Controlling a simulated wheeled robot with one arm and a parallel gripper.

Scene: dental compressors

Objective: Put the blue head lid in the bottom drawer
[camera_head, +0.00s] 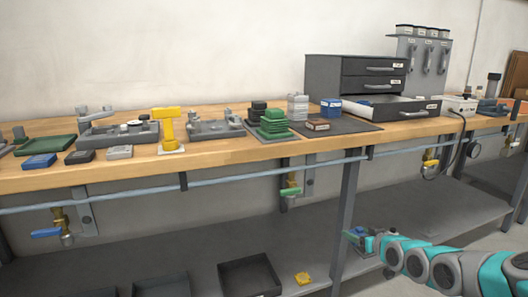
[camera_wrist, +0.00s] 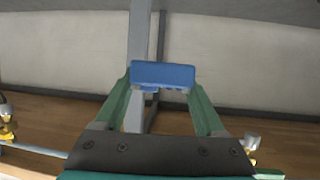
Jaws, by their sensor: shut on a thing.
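The blue head lid (camera_wrist: 163,74) is pinched between the two green fingertips of my gripper (camera_wrist: 160,82) in the wrist view. In the head view my gripper (camera_head: 358,236) is at the lower right, below the bench top and in front of the lower shelf; the lid is too small to make out clearly there. The dark cabinet (camera_head: 325,72) stands on the bench at the back right. Its bottom drawer (camera_head: 410,108) is pulled open, with a small blue item near its left end. The drawers above it are shut.
The wooden bench top (camera_head: 235,154) holds several fixtures, a yellow stand (camera_head: 170,130), green stacked plates (camera_head: 273,124) and a blue block (camera_head: 331,107). A pipe rail (camera_head: 120,198) runs along its front edge. A bench leg (camera_head: 345,210) stands close to my gripper. Open floor lies at the lower right.

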